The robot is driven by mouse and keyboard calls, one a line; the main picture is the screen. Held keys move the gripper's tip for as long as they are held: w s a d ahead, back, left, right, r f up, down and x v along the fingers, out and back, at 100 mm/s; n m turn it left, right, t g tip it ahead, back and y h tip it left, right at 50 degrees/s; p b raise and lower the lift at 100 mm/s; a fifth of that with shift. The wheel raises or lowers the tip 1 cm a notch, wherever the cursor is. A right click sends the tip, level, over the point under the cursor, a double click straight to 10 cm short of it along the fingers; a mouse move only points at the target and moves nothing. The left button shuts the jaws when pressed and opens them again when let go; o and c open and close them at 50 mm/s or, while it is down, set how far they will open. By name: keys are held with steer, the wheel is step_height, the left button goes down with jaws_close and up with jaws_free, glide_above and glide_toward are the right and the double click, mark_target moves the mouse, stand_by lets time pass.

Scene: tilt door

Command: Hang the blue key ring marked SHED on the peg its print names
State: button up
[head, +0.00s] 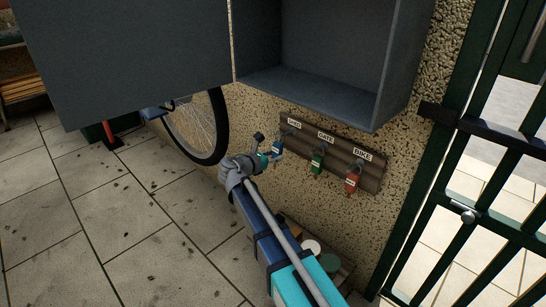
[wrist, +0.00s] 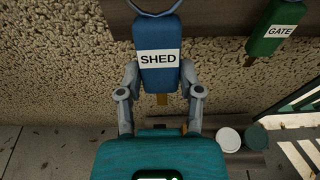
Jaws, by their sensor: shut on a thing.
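The blue key ring marked SHED (wrist: 157,72) is upright in the wrist view, its white label facing me and its ring cut by the top edge. My gripper (wrist: 160,86) is shut on its sides, a finger on each side. In the head view, the blue tag (head: 277,146) hangs just below the peg label SHED (head: 294,122) on the wooden peg board (head: 340,144), with my gripper (head: 271,154) at it. I cannot tell whether its ring is around the peg.
The green GATE tag (head: 317,162) and red BIKE tag (head: 352,181) hang to the right under their labels. The open grey cabinet (head: 315,88) is above the board. A bicycle wheel (head: 195,125) stands left; a green barred gate (head: 465,195) stands right. Tins (wrist: 228,139) lie low below.

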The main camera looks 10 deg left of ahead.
steer(key=shift+r+x, duration=0.25)
steer(key=shift+x, duration=0.95)
stand_by(0.4)
steer(key=shift+w+d+f+b, duration=0.3)
steer(key=shift+w+f+b, duration=0.05)
steer(key=shift+w+f, duration=0.1)
stand_by(0.9)
steer(key=shift+w+d+f+b, duration=0.1)
steer(key=shift+f+b, duration=0.1)
steer(key=shift+b, duration=0.1)
stand_by(1.2)
steer(key=o, duration=1.2)
steer(key=shift+r, duration=0.1)
